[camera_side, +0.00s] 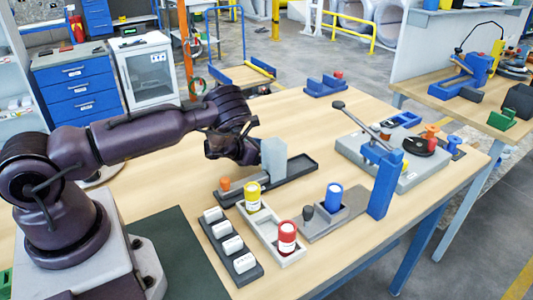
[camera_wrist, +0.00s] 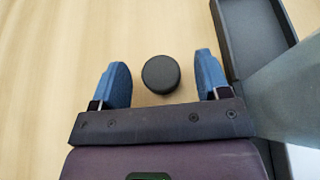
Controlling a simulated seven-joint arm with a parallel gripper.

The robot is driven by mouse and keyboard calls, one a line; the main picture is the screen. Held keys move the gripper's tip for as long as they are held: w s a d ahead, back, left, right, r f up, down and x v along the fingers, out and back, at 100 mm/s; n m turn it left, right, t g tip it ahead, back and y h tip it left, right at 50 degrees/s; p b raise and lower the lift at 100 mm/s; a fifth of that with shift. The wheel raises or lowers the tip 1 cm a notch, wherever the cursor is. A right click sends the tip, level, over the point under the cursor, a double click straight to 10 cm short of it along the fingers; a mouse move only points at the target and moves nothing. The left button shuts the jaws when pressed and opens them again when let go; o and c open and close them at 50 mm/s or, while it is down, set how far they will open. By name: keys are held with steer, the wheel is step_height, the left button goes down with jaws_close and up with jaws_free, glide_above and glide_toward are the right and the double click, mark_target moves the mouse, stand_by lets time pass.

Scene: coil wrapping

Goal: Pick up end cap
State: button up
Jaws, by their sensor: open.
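The end cap is a dark, round, flat-topped disc (camera_wrist: 160,74) on the bare wooden table in the wrist view. It lies between the two blue fingers of my gripper (camera_wrist: 162,64), which are open with a gap on both sides of the disc. The disc sits nearly midway between them. How high the fingertips are above the table is hard to tell. In the side view my gripper (camera_side: 237,150) is low over the table, beside the dark tray. I cannot make out the disc there; the arm seems to hide it.
The long dark tray (camera_side: 300,172) with an upright grey block (camera_side: 273,158) is close to my gripper, at the right in the wrist view. Yellow (camera_side: 252,198), red (camera_side: 287,238) and blue (camera_side: 333,197) spools stand nearer. A blue-posted fixture (camera_side: 380,180) stands at the right.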

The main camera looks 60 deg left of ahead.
steer(key=c, duration=1)
steer(key=shift+r, duration=0.15)
